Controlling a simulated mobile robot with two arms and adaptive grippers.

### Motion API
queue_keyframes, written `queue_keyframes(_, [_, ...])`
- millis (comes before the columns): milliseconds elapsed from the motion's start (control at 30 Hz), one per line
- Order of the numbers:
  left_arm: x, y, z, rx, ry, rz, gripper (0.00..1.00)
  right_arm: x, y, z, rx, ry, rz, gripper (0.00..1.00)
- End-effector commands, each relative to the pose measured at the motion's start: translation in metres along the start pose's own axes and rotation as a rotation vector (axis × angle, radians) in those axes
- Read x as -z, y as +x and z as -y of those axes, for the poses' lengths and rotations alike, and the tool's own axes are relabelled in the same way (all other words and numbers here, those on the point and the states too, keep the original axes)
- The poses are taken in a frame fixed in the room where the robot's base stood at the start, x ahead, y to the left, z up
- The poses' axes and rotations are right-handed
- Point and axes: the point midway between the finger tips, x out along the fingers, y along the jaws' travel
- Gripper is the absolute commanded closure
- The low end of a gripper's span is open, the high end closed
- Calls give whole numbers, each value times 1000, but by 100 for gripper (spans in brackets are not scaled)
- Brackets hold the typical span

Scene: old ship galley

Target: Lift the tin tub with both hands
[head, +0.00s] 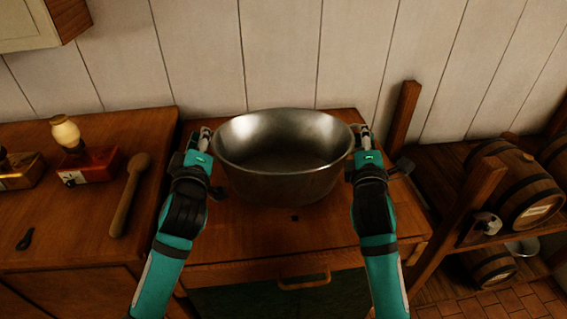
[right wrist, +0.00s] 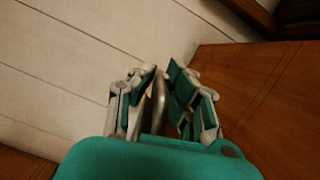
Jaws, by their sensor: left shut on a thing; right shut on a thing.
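The tin tub (head: 280,180) is a deep, shiny metal basin in the middle of the head view, upright and empty. It appears to be over the wooden cabinet top (head: 250,236); I cannot tell whether its base touches the wood. My left gripper (head: 205,138) is shut at the tub's left side, where its handle is mostly hidden. My right gripper (head: 364,135) is shut on the tub's right handle. In the right wrist view the handle (right wrist: 159,100) shows as a curved metal bar between the fingers of my right gripper (right wrist: 164,88).
On the left counter are a wooden spoon (head: 129,195), a red box with a knob (head: 88,165) and a small dark object (head: 29,237). Barrels (head: 516,183) lie on a wooden rack at the right. A plank wall (head: 280,55) stands close behind the tub.

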Motion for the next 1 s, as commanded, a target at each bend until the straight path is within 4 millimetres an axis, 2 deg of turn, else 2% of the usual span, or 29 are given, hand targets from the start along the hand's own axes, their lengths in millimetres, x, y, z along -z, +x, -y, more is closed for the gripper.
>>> queue_keyframes(33, [9, 0, -12, -4, 0, -4, 100, -4, 1, -15, -5, 0, 2, 100])
queue_keyframes(700, [60, 0, -88, -5, 0, -5, 100, -21, 4, -103, -5, 0, 3, 100])
queue_keyframes(833, [66, 0, -98, -4, 0, -4, 100, -23, 5, -115, -5, -1, 3, 100])
queue_keyframes(1000, [70, 0, -102, -4, 0, -4, 100, -24, 5, -121, -4, -1, 3, 100])
